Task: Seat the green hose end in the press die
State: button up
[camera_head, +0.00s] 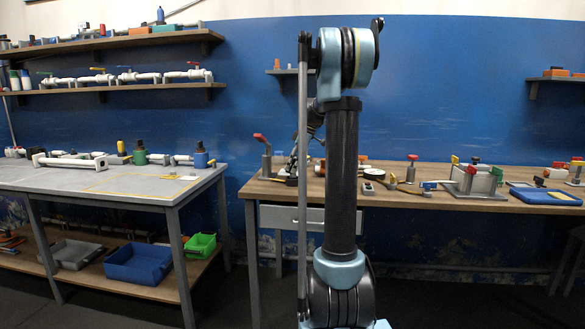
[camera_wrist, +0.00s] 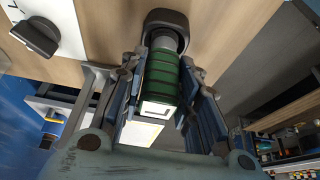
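In the wrist view, a green cylinder with dark bands (camera_wrist: 160,75), likely the green hose end, lies between the two fingers of my gripper (camera_wrist: 163,72). A pale grey neck at its far end meets a dark rounded block (camera_wrist: 166,24) on the wooden surface. The fingers stand apart on both sides of the green piece; I cannot tell whether both press on it. In the head view, my upright arm hides the gripper and the hose end. I cannot make out the press die for certain in either view.
The wooden bench (camera_head: 390,196) holds a red-handled lever device (camera_head: 264,157), a metal fixture with red knobs (camera_head: 474,182) and a blue tray (camera_head: 545,196). A black knob on a white panel (camera_wrist: 36,38) is near the gripper in the wrist view. A grey table (camera_head: 80,177) stands left.

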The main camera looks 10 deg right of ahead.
jog(key=shift+o, duration=1.2)
jog(key=v, duration=1.1)
jog(key=s+a+f+m+h, duration=0.1)
jog(key=s+a+f+m, duration=0.1)
jog(key=s, duration=0.5)
jog(key=s+a+f+m, duration=0.1)
jog(key=s+m, duration=0.1)
jog(key=s, duration=0.4)
jog(key=s+f+m+h, duration=0.1)
jog(key=s+f+m, duration=0.4)
jog(key=s+f, duration=0.8)
jog(key=s+a+f+m+h, duration=0.1)
jog(key=s+f+m, duration=0.4)
jog(key=s+f, duration=0.8)
jog(key=s+h, duration=0.1)
jog(key=s, duration=0.2)
jog(key=shift+s+t, duration=0.4)
